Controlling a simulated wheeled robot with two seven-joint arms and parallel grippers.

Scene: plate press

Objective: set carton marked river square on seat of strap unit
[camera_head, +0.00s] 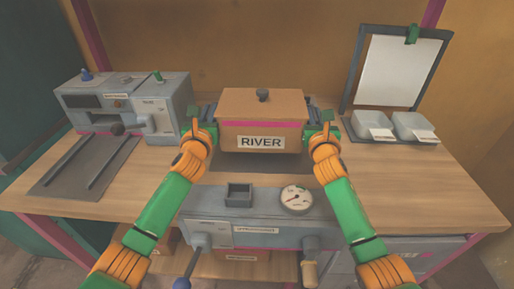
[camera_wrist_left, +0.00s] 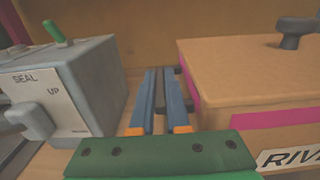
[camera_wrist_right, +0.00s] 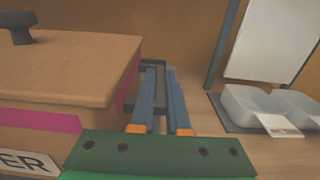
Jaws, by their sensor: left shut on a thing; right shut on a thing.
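The brown carton marked RIVER (camera_head: 262,107) has a pink band, a dark lid knob and a white label. It is level in the middle of the head view, above a dark flat area (camera_head: 234,162) behind the front grey unit (camera_head: 260,205). I cannot read that unit's label surely, nor tell whether the carton touches anything below. My left gripper (camera_head: 203,122) is shut on the carton's left handle; its blue fingers show in the left wrist view (camera_wrist_left: 160,105). My right gripper (camera_head: 325,122) is shut on the dark right handle (camera_wrist_right: 130,100).
A grey machine (camera_head: 125,100) with a SEAL lever and a railed plate (camera_head: 85,165) stands at left. At right are a clipboard (camera_head: 398,68) and two pale trays (camera_head: 372,123). The front unit has a dial (camera_head: 296,198) and levers. The right tabletop (camera_head: 410,180) is clear.

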